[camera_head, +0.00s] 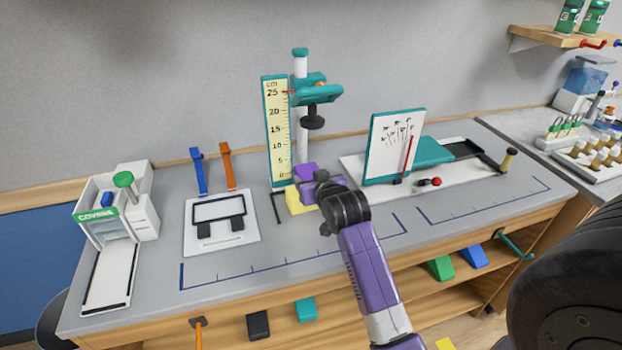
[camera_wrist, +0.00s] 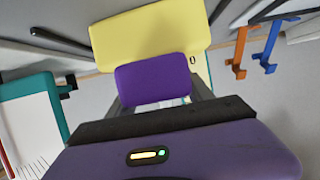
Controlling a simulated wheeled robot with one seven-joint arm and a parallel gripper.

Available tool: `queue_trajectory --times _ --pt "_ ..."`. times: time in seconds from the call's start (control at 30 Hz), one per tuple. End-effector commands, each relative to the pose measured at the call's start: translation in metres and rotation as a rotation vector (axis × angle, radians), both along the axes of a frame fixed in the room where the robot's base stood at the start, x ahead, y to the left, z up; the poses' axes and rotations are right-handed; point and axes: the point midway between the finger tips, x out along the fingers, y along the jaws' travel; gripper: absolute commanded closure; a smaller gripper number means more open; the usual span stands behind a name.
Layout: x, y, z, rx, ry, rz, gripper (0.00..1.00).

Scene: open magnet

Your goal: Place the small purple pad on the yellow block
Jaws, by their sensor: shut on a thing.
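The small purple pad (camera_head: 305,171) is held in my gripper (camera_head: 313,184), which is shut on it. In the wrist view the pad (camera_wrist: 153,80) is in front of the yellow block (camera_wrist: 150,32) and covers its lower edge. In the head view the yellow block (camera_head: 296,203) sits on the bench at the foot of the ruler stand, partly hidden by my gripper. The pad appears above or just behind the block; I cannot tell whether they touch.
The ruler stand (camera_head: 275,130) with its teal clamp (camera_head: 318,94) rises just behind the block. A white dial board (camera_head: 390,150) stands to the right. A white plate with a black frame (camera_head: 219,240) lies to the left. The front bench strip is clear.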

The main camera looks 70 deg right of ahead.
Motion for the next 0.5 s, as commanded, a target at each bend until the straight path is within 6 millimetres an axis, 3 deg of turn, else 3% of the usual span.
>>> queue_trajectory --times 0.17,0.2,0.27,0.5 --pt "0.0003 0.0003 -0.0039 0.0 0.0 0.001 0.79" --pt "0.0002 0.0002 -0.0028 0.0 0.0 0.001 0.33" --pt "0.0002 0.0002 -0.0027 0.0 0.0 0.001 0.21" --pt "0.0003 0.0001 -0.0024 0.0 0.0 0.001 0.19"
